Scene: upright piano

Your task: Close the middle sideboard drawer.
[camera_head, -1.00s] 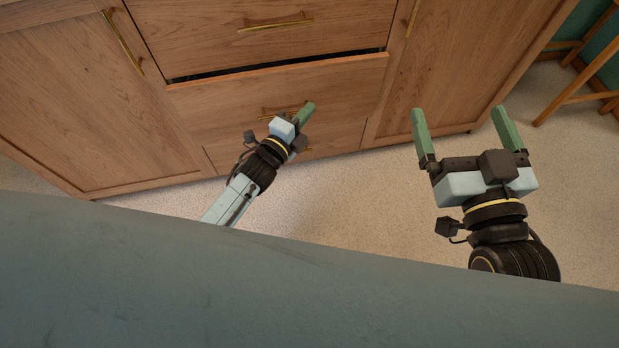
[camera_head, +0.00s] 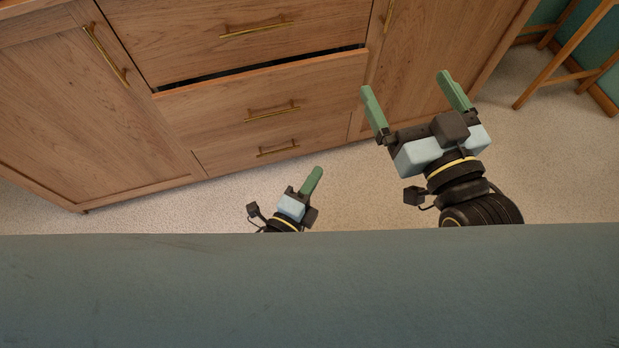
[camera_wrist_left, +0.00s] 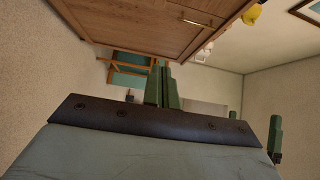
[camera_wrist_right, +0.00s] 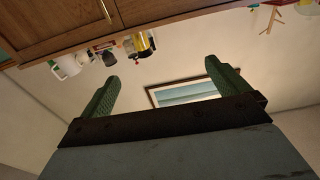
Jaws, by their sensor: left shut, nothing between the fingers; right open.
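The middle sideboard drawer (camera_head: 225,110) is wood with a brass bar handle (camera_head: 272,112). It stands slightly open, with a narrow dark gap along its top edge. The top drawer (camera_head: 190,45) above and the bottom drawer (camera_head: 235,158) below look flush. My left gripper (camera_head: 313,180) is shut and empty, below and in front of the drawers in the head view and apart from them. Its closed fingers also show in the left wrist view (camera_wrist_left: 161,85). My right gripper (camera_head: 408,88) is open and empty, in front of the right cabinet door, right of the drawers.
The sideboard has a left door (camera_head: 75,100) and a right door (camera_head: 425,60). A wooden stool or chair (camera_head: 555,55) stands at the right. Pale carpet (camera_head: 345,195) is free in front. A picture frame (camera_wrist_right: 185,90) and items on the top (camera_wrist_right: 140,45) show in the right wrist view.

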